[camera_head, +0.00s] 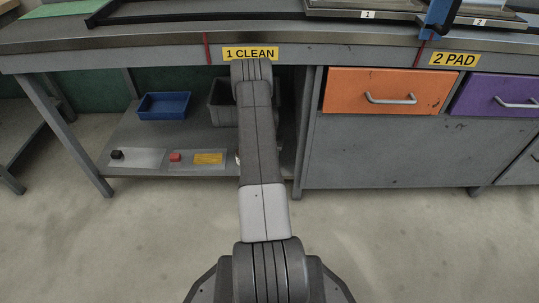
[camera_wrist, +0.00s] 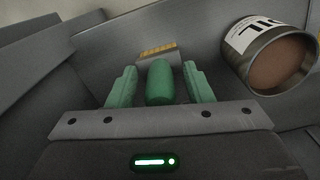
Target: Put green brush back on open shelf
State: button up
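In the wrist view the green brush (camera_wrist: 160,84) shows its green handle end-on, with a grey head and yellow bristles at its far end. My gripper (camera_wrist: 161,80) has green fingers, one on each side of the handle, with a narrow visible gap on both sides. The fingers look open around the brush, not pressed on it. The brush seems to be by a grey surface; whether it rests on it I cannot tell. In the head view the open shelf (camera_head: 135,140) is under the bench; my arm hides the gripper and brush.
An oil can (camera_wrist: 272,55) is close to the right finger in the wrist view. On the shelf are a blue bin (camera_head: 164,105), a grey bin (camera_head: 222,103), a black item (camera_head: 117,154), a red item (camera_head: 175,157) and a yellow plate (camera_head: 208,158). An orange drawer (camera_head: 360,92) is right.

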notch_tip(320, 180, up, 8)
jog(key=p, duration=0.3)
jog(key=shift+f, duration=0.1)
